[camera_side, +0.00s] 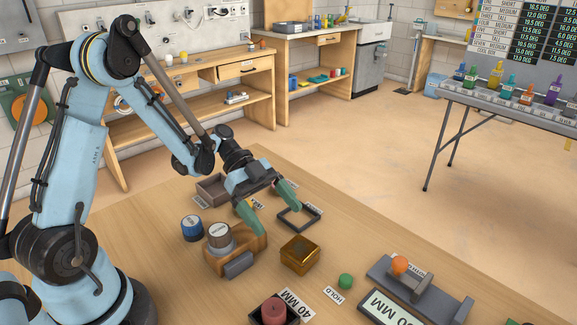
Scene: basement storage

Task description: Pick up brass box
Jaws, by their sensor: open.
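The brass box (300,255) is a small, shiny golden box. It sits on the wooden table, right of a wooden block with a round cap. My gripper (268,213) has two green fingers spread apart and is empty. It is above the table, up and to the left of the brass box in the picture, and apart from it. The left finger is in front of the wooden block's far edge; I cannot tell whether they touch.
The wooden block (228,262) and a blue-sided jar (192,228) stand left of the box. A dark square frame (299,216) lies behind it. A green knob (346,281), a red cylinder (274,311) and a grey fixture (420,292) are nearer the front.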

